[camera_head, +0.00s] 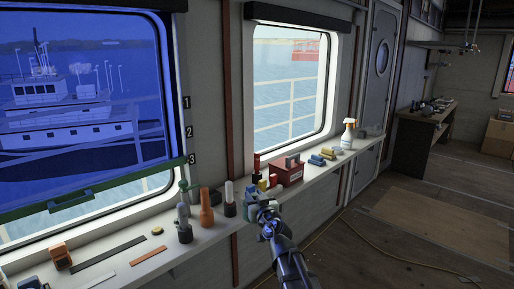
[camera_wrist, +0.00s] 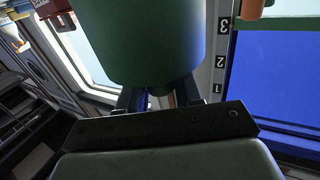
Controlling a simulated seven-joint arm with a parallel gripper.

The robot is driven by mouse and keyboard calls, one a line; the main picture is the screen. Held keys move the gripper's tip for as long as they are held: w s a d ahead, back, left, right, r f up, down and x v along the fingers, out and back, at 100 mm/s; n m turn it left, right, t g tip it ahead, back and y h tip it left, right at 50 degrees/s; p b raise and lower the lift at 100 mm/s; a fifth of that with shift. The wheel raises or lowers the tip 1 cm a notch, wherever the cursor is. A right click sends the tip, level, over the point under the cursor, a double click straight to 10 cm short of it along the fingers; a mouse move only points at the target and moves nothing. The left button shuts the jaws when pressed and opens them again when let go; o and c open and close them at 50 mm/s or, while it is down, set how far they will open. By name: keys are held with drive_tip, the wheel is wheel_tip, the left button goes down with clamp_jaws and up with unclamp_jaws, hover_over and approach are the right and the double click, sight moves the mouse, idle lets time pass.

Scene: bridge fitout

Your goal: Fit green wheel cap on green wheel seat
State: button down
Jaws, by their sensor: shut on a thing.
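My gripper (camera_head: 264,210) is at the front edge of the window ledge, near the middle of the head view. In the wrist view my gripper (camera_wrist: 160,98) is shut on a large green round piece, which I take for the green wheel cap (camera_wrist: 143,40). It fills the upper middle of that view, and its far side is hidden. A green piece (camera_head: 184,187) stands among the bottles left of my gripper. I cannot tell whether it is the green wheel seat.
The ledge holds an orange bottle (camera_head: 206,210), a dark-based white bottle (camera_head: 230,200), a red box (camera_head: 287,173) and a spray bottle (camera_head: 348,133). A blue object (camera_head: 250,197) is close to my gripper. A green bar (camera_head: 95,194) edges the blue blind. The floor is open on the right.

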drive_tip(key=w+d+r+m+t+h, duration=0.1)
drive_tip(key=d+h, duration=0.4)
drive_tip(key=d, duration=2)
drive_tip(key=r+m, duration=0.1)
drive_tip(key=m, duration=0.1)
drive_tip(key=shift+w+m+h, duration=0.15)
drive_tip(key=shift+m+h, duration=0.25)
drive_tip(key=shift+a, duration=0.15)
drive_tip(key=s+a+n+g+y, duration=0.1)
drive_tip(key=s+a+n+y, duration=0.15)
drive_tip(key=a, duration=0.95)
drive_tip(key=s+a+n+y, duration=0.1)
drive_tip(key=a+y, duration=0.2)
drive_tip(key=a, duration=1)
drive_tip(key=s+a+n+g+y, duration=0.1)
drive_tip(key=a+n+y, duration=0.15)
drive_tip(key=a, duration=0.95)
drive_tip(key=s+a+n+g+y, duration=0.2)
drive_tip(key=s+a, duration=0.4)
drive_tip(key=a, duration=0.6)
drive_tip(key=s+a+n+g+y, duration=0.2)
drive_tip(key=s+a, duration=0.5)
drive_tip(key=a, duration=0.5)
drive_tip(key=s+a+n+g+y, duration=0.2)
drive_tip(key=s+a, duration=0.5)
drive_tip(key=a, duration=0.6)
drive_tip(key=shift+f+g+y, duration=0.45)
drive_tip(key=shift+g+y, duration=0.05)
drive_tip(key=shift+y, duration=0.3)
